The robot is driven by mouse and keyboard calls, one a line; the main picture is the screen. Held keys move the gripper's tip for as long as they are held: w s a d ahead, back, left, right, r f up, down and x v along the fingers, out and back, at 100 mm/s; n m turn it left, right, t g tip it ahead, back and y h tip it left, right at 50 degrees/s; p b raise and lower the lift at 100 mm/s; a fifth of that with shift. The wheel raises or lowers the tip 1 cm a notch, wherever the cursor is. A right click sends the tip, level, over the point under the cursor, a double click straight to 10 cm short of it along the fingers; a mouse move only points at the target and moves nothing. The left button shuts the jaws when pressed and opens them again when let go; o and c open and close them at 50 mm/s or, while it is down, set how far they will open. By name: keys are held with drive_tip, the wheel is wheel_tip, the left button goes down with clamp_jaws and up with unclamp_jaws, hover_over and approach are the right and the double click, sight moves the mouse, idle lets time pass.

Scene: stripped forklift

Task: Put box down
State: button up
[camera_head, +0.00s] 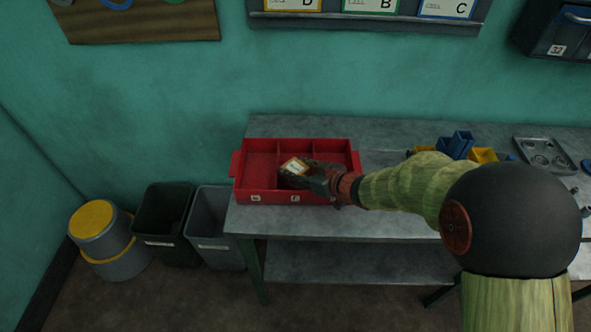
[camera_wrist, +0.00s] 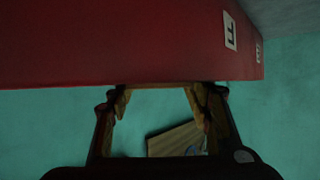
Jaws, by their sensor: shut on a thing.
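In the wrist view, the red tray wall (camera_wrist: 120,45) fills the top.
The tray stands at the left end of a grey workbench (camera_head: 400,137). Blue and yellow bins (camera_head: 460,145) and a metal tray (camera_head: 543,153) are at right. Dark and grey waste bins (camera_head: 215,228) and a yellow-topped container (camera_head: 95,220) stand on the floor left.

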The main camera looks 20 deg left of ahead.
drive_tip(key=shift+f, duration=0.1)
drive_tip(key=shift+f, duration=0.35)
drive_tip(key=shift+f, duration=0.2)
drive_tip(key=o, duration=1)
drive_tip(key=shift+f, duration=0.1)
drive_tip(key=shift+s, duration=0.1)
